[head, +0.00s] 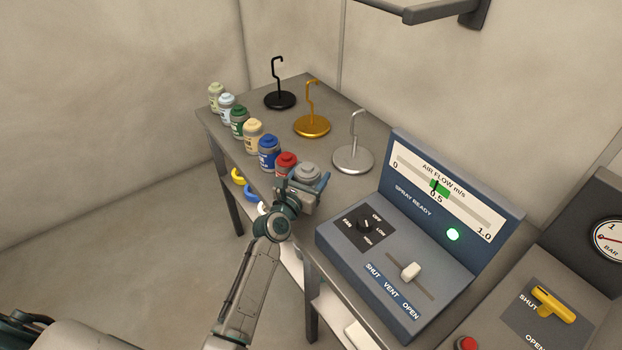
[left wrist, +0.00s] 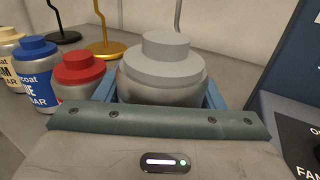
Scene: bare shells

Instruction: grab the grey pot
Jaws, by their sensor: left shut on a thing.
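The grey pot (head: 308,172) stands at the near end of a row of paint pots on the table. My left gripper (head: 308,182) is shut on it, with a blue finger on either side. In the left wrist view the pot (left wrist: 162,72) sits upright between the fingers, its grey lid in full view and its lower part hidden by my gripper. I cannot tell whether its base touches the table. My right gripper is not in view.
A red pot (head: 286,163) stands close to the left of my gripper, with a blue pot (head: 268,152) and several more beyond. Black (head: 280,100), gold (head: 311,126) and silver (head: 353,160) hook stands are behind. A control console (head: 390,255) is close on the right.

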